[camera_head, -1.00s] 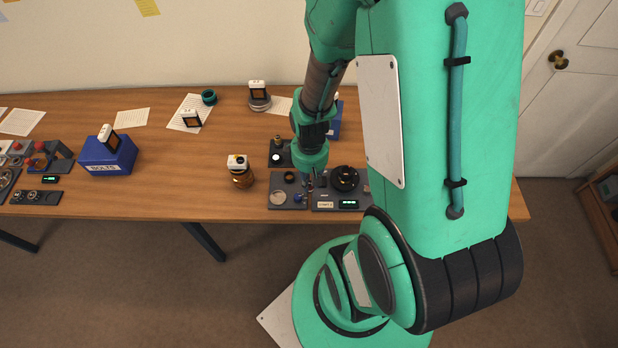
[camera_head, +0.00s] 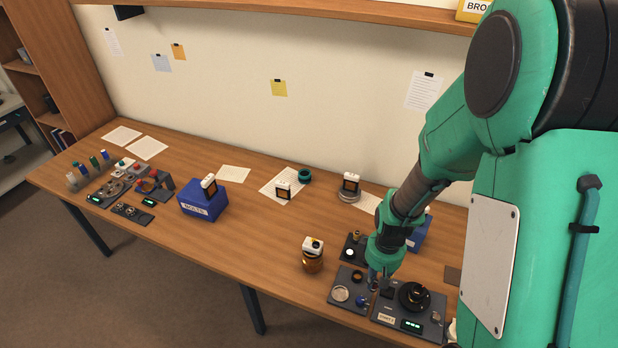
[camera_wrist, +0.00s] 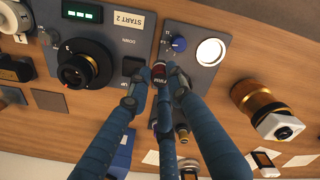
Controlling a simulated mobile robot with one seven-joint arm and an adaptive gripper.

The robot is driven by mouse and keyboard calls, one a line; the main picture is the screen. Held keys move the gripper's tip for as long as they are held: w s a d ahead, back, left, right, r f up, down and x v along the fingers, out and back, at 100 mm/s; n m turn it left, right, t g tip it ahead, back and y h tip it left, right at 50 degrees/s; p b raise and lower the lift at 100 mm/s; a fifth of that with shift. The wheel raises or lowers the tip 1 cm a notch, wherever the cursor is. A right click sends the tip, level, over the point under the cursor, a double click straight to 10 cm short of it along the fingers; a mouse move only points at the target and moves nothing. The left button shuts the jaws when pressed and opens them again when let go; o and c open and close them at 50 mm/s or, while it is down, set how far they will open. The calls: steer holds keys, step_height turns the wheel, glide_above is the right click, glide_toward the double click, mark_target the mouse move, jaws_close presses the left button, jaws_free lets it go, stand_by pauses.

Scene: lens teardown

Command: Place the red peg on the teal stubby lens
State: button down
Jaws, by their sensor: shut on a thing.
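My gripper (camera_head: 374,283) is low over the dark panels at the table's front right. In the wrist view its blue fingers (camera_wrist: 158,78) close around a small dark red piece (camera_wrist: 159,69) with light lettering, between two panels. The fingers cover much of it, and I cannot tell whether it is the red peg or a part fixed to the panel. The teal stubby lens (camera_head: 304,176) stands at the back of the table, at the corner of a paper sheet, well away from my gripper.
Beside my gripper are a blue knob (camera_head: 361,300), a round pale disc (camera_head: 340,294) and a black dial (camera_head: 414,296). An amber lens (camera_head: 312,260) stands left of them. A blue bin (camera_head: 204,199) and coloured pegs (camera_head: 94,162) are farther left.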

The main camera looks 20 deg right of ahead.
steer(key=w+d+r+p, duration=0.1)
steer(key=w+r+p, duration=0.1)
steer(key=w, duration=0.9)
steer(key=w+d+r+p, duration=0.2)
steer(key=w, duration=0.9)
steer(key=w+a+p, duration=0.2)
steer(key=w, duration=0.9)
steer(key=w+a+p, duration=0.2)
steer(key=w, duration=1)
steer(key=shift+a+f+p, duration=0.15)
steer(key=shift+p, duration=0.2)
steer(key=shift+w, duration=0.2)
glide_toward(305, 172)
steer(key=shift+a+f, duration=0.1)
steer(key=shift+s, duration=0.1)
steer(key=shift+f, duration=1.75)
